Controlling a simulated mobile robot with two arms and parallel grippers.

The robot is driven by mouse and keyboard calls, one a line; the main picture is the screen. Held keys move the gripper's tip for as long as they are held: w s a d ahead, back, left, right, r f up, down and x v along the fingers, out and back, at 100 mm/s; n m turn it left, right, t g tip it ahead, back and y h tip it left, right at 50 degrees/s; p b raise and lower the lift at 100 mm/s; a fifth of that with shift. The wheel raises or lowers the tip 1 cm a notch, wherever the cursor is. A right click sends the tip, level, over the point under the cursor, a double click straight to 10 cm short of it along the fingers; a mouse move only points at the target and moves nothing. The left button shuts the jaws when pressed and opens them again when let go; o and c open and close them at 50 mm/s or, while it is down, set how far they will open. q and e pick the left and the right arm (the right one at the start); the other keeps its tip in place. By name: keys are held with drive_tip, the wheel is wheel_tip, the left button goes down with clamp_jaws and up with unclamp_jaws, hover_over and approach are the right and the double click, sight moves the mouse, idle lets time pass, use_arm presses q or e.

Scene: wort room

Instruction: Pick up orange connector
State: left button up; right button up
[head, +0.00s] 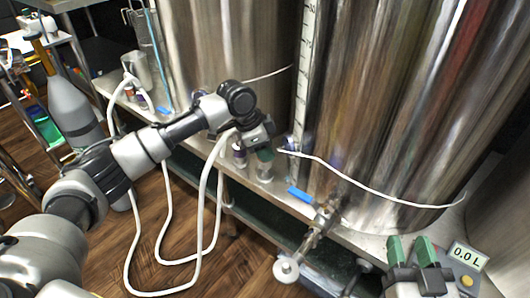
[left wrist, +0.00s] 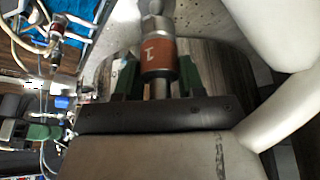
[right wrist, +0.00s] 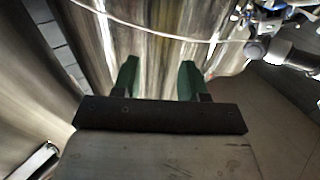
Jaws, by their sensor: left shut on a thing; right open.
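My right gripper (head: 411,250) is at the lower right of the head view. Its green fingers stand apart and empty in the right wrist view (right wrist: 158,80).
Large steel tanks (head: 385,100) stand behind the shelf. A valve (head: 288,268) sticks out in front. A white hose (head: 131,240) loops below my left arm. Small bottles (head: 239,155) stand near the left gripper. A meter reading 0.0 L (head: 467,256) is beside the right gripper.

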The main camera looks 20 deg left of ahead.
use_arm(q)
wheel_tip(320, 180, up, 6)
drive_tip(key=shift+r+p, duration=0.2)
drive_tip(key=shift+p, duration=0.7)
wheel_tip(320, 180, up, 8)
drive_tip(key=p, duration=0.2)
use_arm(e)
drive_tip(key=s+d+f+g+h, duration=0.3)
drive_tip(key=s+d+f+g, duration=0.1)
drive_tip(key=s+f+g, duration=0.4)
drive_tip(key=shift+f+m+g+h, duration=0.3)
drive_tip(key=shift+f+g, duration=1)
drive_tip(key=shift+g, duration=0.3)
drive_tip(key=shift+s+d, duration=0.1)
drive_tip(key=shift+s+d+r+g+p, duration=0.55)
drive_tip(key=shift+s+d+g+p, duration=0.2)
drive_tip(key=shift+s+g+p, duration=1.35)
use_arm(q)
drive_tip(key=shift+r+p, duration=1.25)
drive_tip(key=shift+r, duration=0.95)
use_arm(e)
drive_tip(key=s+d+x, duration=0.1)
drive_tip(key=x, duration=1)
drive_tip(key=shift+s+a+f+h, duration=0.25)
drive_tip(key=shift+s+f+h, duration=0.05)
drive_tip(key=shift+f+h, duration=0.15)
